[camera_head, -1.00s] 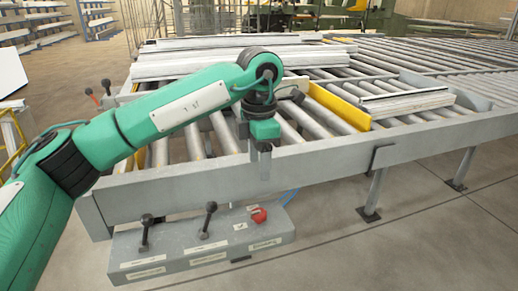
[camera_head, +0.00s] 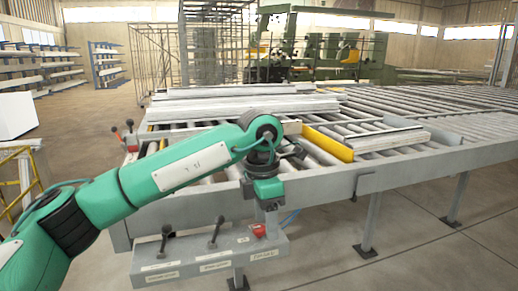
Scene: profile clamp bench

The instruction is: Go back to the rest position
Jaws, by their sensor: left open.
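My left arm comes in from the left, green with black joints. Its left gripper (camera_head: 270,205) points down in front of the bench's near rail, just above and right of the red knob on the control panel. It is open, and I see nothing between its fingers. The fingers are small and blend with the grey rail behind. My right gripper is not in view.
The roller bench (camera_head: 335,185) carries pale profiles (camera_head: 235,105) at the back and more profiles (camera_head: 385,139) at the right, beside a yellow bar (camera_head: 328,144). The control panel (camera_head: 190,255) has two black levers and a red knob (camera_head: 259,230).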

